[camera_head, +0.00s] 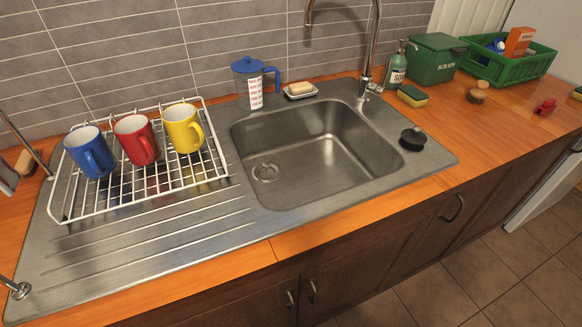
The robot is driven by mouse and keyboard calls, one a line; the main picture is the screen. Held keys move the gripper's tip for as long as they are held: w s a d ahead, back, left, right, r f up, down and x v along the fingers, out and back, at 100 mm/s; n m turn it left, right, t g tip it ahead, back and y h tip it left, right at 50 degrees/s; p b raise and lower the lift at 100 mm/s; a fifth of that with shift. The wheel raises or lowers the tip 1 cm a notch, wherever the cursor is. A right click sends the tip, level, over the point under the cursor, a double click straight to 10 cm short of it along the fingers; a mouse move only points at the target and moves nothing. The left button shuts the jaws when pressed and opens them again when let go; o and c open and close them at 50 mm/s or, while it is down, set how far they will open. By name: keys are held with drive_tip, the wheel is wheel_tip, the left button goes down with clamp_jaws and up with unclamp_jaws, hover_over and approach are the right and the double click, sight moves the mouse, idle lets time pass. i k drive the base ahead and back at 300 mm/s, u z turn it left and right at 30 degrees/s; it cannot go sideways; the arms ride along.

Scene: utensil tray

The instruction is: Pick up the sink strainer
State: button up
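A small round black piece with a raised knob (412,138), which looks like the sink strainer, sits on the steel rim at the right of the basin. The basin of the sink (335,150) is empty. A round steel drain fitting (265,172) shows in its floor at the left; I cannot tell whether a separate strainer sits in it. My gripper is not in view.
A white rack (218,160) holds blue (90,150), red (136,140) and yellow (184,128) mugs. The tap (372,50), soap bottle (397,68) and sponge (412,95) stand behind. A red object (545,107) lies right. The front worktop is clear.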

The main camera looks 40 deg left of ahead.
sight(266, 169)
drive_tip(key=i, duration=0.85)
drive_tip(key=u, duration=2.25)
